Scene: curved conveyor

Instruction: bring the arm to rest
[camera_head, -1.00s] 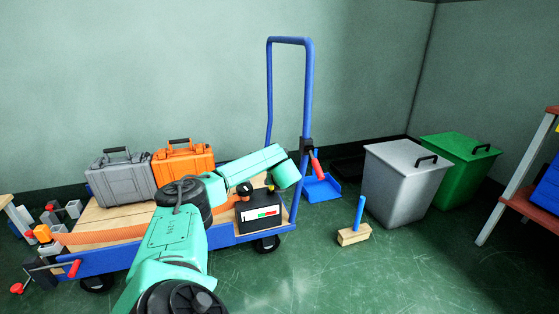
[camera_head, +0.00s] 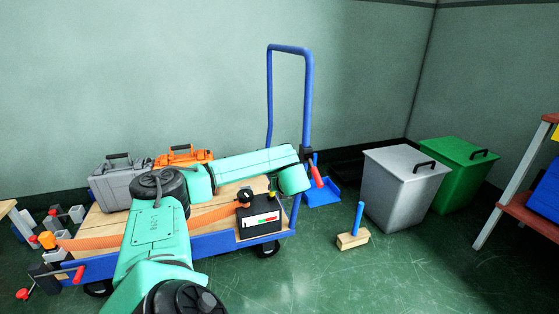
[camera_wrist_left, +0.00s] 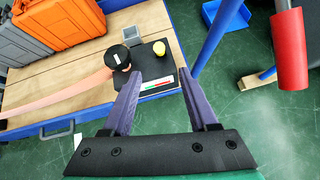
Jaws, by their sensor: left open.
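My left arm (camera_head: 158,240) comes in from the lower left of the head view and bends right over the blue cart (camera_head: 215,245). Its gripper is hidden from the head view behind the arm's end. In the left wrist view my left gripper (camera_wrist_left: 156,80) is open, its two purple fingers apart with nothing between them. Past the fingertips lies a black box with a red, white and green gauge (camera_wrist_left: 158,87), which also shows on the cart in the head view (camera_head: 262,218). My right gripper is not in view.
A grey case (camera_head: 122,185) and an orange case (camera_head: 185,155) stand on the cart. The cart's tall blue handle (camera_head: 308,95) rises beside my arm, with a red grip (camera_wrist_left: 290,50) near the gripper. Grey (camera_head: 400,190) and green bins (camera_head: 455,165) stand right.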

